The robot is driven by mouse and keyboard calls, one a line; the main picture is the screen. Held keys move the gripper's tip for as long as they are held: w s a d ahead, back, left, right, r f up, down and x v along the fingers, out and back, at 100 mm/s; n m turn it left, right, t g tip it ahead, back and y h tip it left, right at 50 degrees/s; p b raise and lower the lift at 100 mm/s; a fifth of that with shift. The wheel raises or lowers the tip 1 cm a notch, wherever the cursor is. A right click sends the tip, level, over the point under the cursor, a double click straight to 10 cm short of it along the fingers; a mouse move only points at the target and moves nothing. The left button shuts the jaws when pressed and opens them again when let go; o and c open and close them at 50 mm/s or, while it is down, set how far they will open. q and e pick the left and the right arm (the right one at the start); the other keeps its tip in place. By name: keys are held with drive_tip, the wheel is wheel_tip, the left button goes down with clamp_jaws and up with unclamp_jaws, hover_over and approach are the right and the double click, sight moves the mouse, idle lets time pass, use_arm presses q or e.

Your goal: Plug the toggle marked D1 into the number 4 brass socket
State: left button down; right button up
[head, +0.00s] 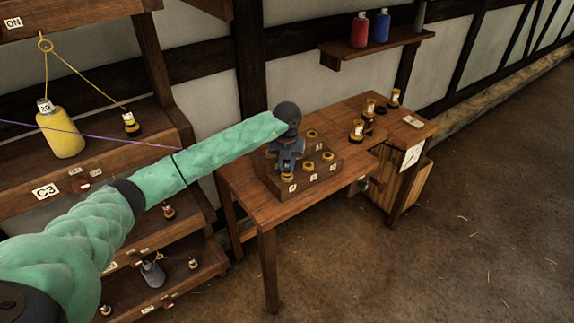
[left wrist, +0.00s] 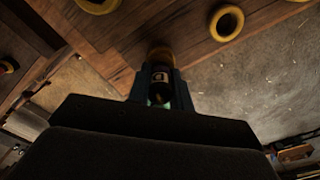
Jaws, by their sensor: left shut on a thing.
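A wooden socket block (head: 318,181) stands on the table with yellow brass rings on top and small number tags on its front, too small to read surely. My left gripper (head: 287,166) is over the front-left socket (head: 287,177) and points down. In the left wrist view my left gripper (left wrist: 161,90) is shut on a dark toggle (left wrist: 160,88) with a white label that I cannot read clearly. A brass ring (left wrist: 160,54) shows just past the toggle; whether the toggle is seated in it I cannot tell. My right gripper is out of view.
Several toggles with yellow tops, one here (head: 357,131), stand at the table's (head: 258,205) back right. A shelf rack (head: 150,70) with a yellow bottle (head: 60,130) stands at left. A purple line crosses near my left arm. The table's front right is clear.

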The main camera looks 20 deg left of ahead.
use_arm(q)
drive_tip(key=shift+b, duration=0.3)
idle(0.4)
idle(0.5)
drive_tip(key=shift+r, duration=0.1)
drive_tip(key=shift+r, duration=0.5)
drive_tip(key=shift+r, duration=0.2)
idle(1.1)
drive_tip(key=shift+f+b, duration=1.1)
drive_tip(key=shift+f, duration=0.15)
idle(0.6)
